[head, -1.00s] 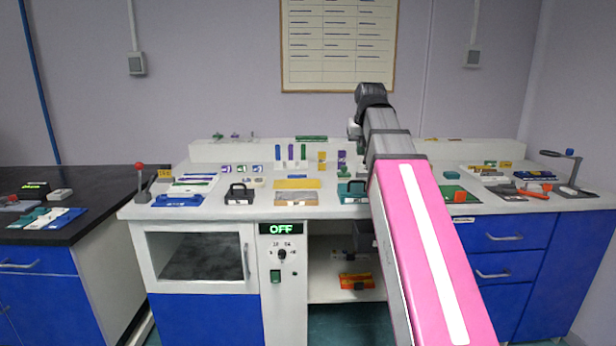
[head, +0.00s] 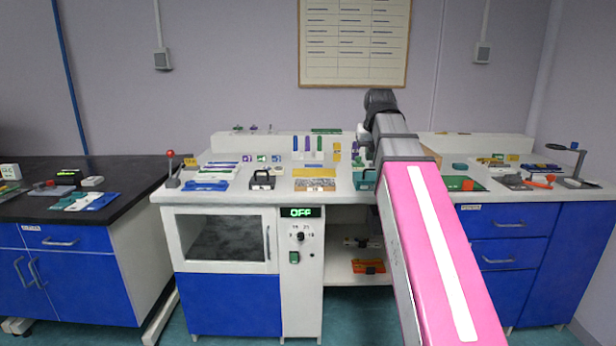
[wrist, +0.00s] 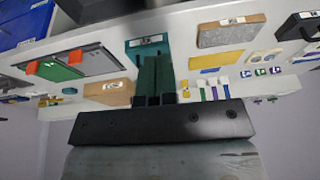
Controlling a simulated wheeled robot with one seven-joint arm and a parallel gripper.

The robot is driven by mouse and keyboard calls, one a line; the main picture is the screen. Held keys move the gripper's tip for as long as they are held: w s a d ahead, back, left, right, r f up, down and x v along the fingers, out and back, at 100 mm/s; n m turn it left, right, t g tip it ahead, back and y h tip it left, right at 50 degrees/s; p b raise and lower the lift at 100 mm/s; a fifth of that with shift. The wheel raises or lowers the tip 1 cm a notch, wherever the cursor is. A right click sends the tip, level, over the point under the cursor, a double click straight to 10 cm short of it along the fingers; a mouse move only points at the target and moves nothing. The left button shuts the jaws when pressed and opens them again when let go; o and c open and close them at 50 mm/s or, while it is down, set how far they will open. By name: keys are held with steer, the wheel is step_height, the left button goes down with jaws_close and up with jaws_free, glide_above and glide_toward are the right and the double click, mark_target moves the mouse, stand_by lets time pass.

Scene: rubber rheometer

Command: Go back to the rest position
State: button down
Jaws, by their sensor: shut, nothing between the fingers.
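My arm reaches forward over the white bench (head: 340,204) in the head view. Its pink link fills the lower right of the picture, and its far end hides my gripper there. In the wrist view my gripper (wrist: 157,62) is shut, its two dark fingers side by side and empty. Behind the fingers is a teal block with a white label (wrist: 147,42). I cannot tell whether the fingers are near it or well apart from it.
The cabinet's display (head: 297,212) reads OFF. A red-knobbed lever (head: 171,168) stands at the bench's left end, and a black-topped counter (head: 120,172) is further left. A magnifier-like stand (head: 578,168) is at the right. Small plates and blocks cover the bench. Floor (head: 350,310) shows in front.

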steer(key=s+f+g, duration=0.1)
steer(key=s+f, duration=0.3)
steer(key=f, duration=1.2)
steer(key=s+f+g, duration=0.1)
steer(key=s+f, duration=0.3)
steer(key=f, duration=1.2)
steer(key=s+f+g, duration=0.1)
steer(key=s+f, duration=0.3)
steer(key=f, duration=1.1)
steer(key=shift+s+a+f+g, duration=0.15)
steer(key=shift+s+f+g, duration=0.2)
steer(key=shift+f+g, duration=0.05)
